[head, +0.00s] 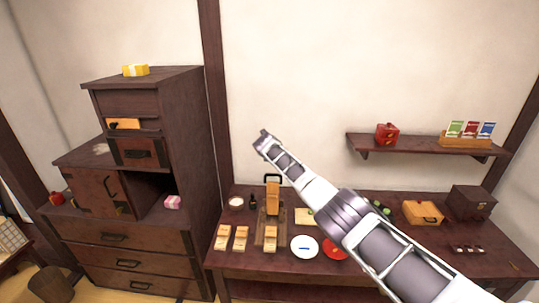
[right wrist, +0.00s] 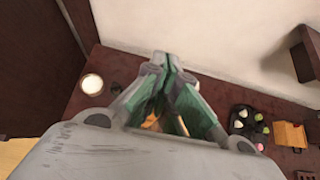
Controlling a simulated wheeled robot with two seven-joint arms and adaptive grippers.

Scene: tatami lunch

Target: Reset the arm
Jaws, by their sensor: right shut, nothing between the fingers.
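My right arm reaches in from the lower right in the head view, raised in front of the dark wooden table (head: 225,262). Its gripper (head: 265,140) is high up, in front of the pale wall and above the table's left part. In the right wrist view the gripper's fingertips (right wrist: 167,62) meet, with nothing seen held between them. The forearm hides part of the table's middle and right. My left gripper is in neither view.
A stepped dark cabinet (head: 170,95) stands left of the table. A wall shelf (head: 415,148) carries a red box (head: 387,133). The table holds wooden pieces, a white plate (head: 304,247), a red plate (head: 335,248) and an orange box (head: 422,212). Open air surrounds the gripper.

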